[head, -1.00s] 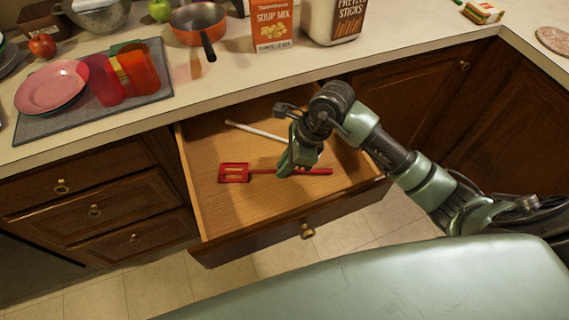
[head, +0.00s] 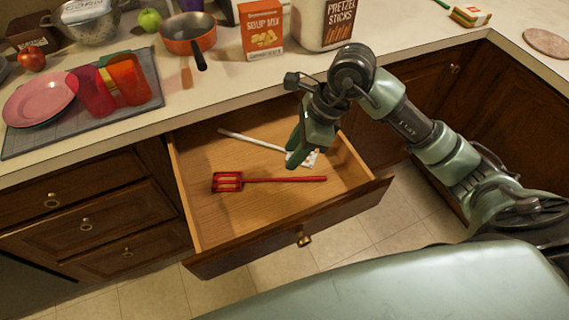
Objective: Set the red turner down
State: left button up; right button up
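The red turner (head: 228,182) lies in the open drawer (head: 215,222), its slotted head to the left and its handle pointing right. My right gripper (head: 296,157) is over the drawer, above and behind the turner's handle, and apart from it. Its fingers look open, with nothing between them. A white-handled utensil (head: 250,138) lies behind the turner, its right end partly hidden by my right gripper. My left gripper is not in view.
On the counter stand an orange pan (head: 188,42), a soup mix box (head: 262,30), a pretzel sticks container (head: 322,22), a pink plate (head: 40,98) and red cups (head: 95,92) on a grey mat (head: 60,138). The drawer's front left is clear.

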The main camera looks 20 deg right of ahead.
jog(key=v, duration=0.2)
jog(key=shift+d+r, duration=0.1)
jog(key=shift+r, duration=0.25)
